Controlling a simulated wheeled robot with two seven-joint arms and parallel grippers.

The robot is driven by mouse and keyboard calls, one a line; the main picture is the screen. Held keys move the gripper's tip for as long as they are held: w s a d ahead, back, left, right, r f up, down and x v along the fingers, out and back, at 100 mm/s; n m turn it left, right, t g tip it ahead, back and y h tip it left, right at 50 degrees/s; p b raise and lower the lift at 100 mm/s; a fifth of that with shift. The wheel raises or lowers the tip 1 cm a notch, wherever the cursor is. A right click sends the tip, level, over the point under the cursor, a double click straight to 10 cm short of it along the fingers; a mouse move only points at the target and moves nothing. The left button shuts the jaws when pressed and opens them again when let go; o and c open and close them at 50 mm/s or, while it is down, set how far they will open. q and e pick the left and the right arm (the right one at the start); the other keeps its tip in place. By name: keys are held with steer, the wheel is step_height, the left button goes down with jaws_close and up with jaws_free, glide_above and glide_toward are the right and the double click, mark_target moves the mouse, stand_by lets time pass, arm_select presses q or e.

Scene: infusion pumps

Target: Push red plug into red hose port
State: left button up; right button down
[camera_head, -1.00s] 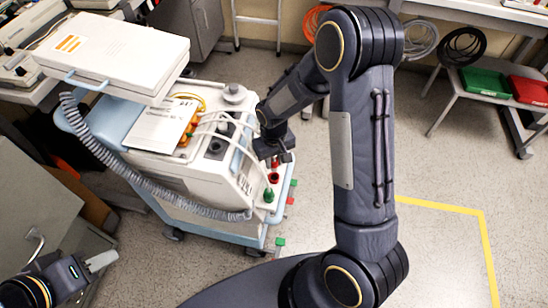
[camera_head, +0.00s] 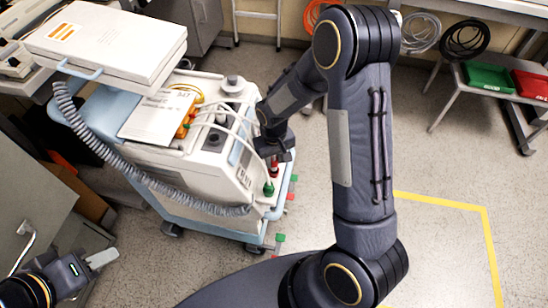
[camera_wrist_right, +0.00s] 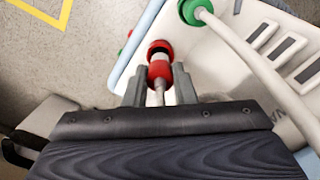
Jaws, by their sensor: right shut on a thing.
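My right gripper (camera_wrist_right: 160,78) is shut on the red plug (camera_wrist_right: 160,74), with a finger on each side and the pale hose behind it. The red hose port (camera_wrist_right: 160,47) lies straight ahead of the plug, a red ring with a dark middle. The plug's tip is at or against the ring; I cannot tell how deep it sits. In the head view the right gripper (camera_head: 275,153) is above the cart's near right corner, with the red plug (camera_head: 275,169) below it and the port mostly hidden. My left gripper (camera_head: 103,258) is at the lower left, away from the cart; its opening is unclear.
A green plug (camera_wrist_right: 194,10) with a thick pale hose sits beside the red port; it also shows in the head view (camera_head: 268,187). A grey coiled hose (camera_head: 130,178) hangs along the cart.

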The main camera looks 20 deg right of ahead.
steer(key=shift+f+b, duration=1.15)
steer(key=shift+f, duration=0.3)
steer(key=c, duration=1.1)
jaws_free()
steer(key=shift+r+p, duration=0.75)
steer(key=shift+r, duration=3.15)
steer(key=shift+r, duration=0.1)
steer(key=s+d+r+m+t+y, duration=0.1)
steer(key=s+r+t+y, duration=0.2)
steer(key=s+r, duration=0.75)
steer(key=s+a+r+m+t, duration=0.1)
steer(key=s+r, duration=0.2)
steer(key=s, duration=0.2)
steer(key=s+a+r+t, duration=0.1)
steer(key=s+r+t, duration=0.15)
steer(key=s, duration=0.25)
steer(key=shift+g+y, duration=0.4)
steer(key=shift+g, duration=0.05)
step_height(320, 180, up, 14)
steer(key=p, duration=1.3)
steer(key=shift+s+d+f, duration=0.1)
steer(key=shift+d, duration=0.05)
